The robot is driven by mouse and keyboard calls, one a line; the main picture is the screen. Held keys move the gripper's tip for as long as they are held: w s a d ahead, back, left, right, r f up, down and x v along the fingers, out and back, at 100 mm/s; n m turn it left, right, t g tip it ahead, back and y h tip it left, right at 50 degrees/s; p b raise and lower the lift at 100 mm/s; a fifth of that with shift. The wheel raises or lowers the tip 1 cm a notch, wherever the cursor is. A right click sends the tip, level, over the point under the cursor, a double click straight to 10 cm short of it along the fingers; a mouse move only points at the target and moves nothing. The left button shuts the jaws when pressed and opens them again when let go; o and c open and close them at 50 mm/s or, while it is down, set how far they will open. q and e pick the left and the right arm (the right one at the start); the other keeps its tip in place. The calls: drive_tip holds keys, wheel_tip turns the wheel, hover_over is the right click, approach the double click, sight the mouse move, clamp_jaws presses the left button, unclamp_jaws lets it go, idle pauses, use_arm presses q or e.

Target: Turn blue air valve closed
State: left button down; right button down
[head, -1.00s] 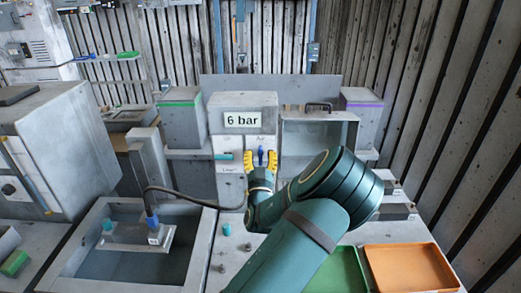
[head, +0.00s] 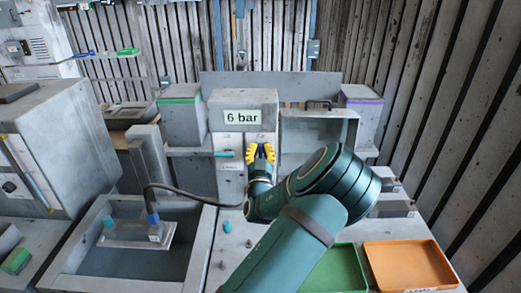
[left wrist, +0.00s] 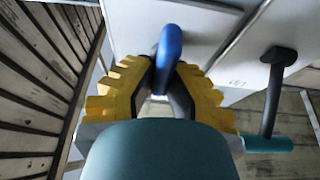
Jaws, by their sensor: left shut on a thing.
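The blue air valve handle (left wrist: 169,48) stands out from the pale front panel in the left wrist view. In the head view it is mostly hidden between the yellow fingers. My left gripper (head: 262,153) is at the panel below the "6 bar" sign (head: 242,119). In the left wrist view the gripper (left wrist: 160,88) has its two dark finger pads closed on the lower part of the blue handle, one on each side. My right gripper is not in view.
A teal handle (head: 225,154) sits on the same panel, left of my gripper; it also shows in the left wrist view (left wrist: 268,144). A sink-like basin (head: 70,240) is at the lower left. Green (head: 345,262) and orange trays (head: 420,245) lie at the lower right.

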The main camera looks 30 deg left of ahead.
use_arm(q)
drive_tip(key=shift+m, duration=0.5)
drive_tip(key=shift+w+d+m+t+h+b, duration=0.1)
drive_tip(key=shift+m+t+h+b, duration=0.35)
drive_tip(key=shift+m+h, duration=0.35)
drive_tip(key=m+h, duration=0.2)
drive_tip(key=m, duration=0.4)
drive_tip(key=f+m+g+h, duration=0.1)
drive_tip(key=m+h, duration=0.1)
drive_tip(key=m, duration=0.5)
drive_tip(key=d+m+g+h, duration=0.1)
drive_tip(key=m+h, duration=0.2)
drive_tip(key=m, duration=0.3)
drive_tip(key=shift+w+f+p, duration=0.2)
drive_tip(key=shift+w+p, duration=0.15)
drive_tip(key=shift+m, duration=0.4)
drive_tip(key=c, duration=1)
unclamp_jaws()
drive_tip(key=shift+f, duration=0.15)
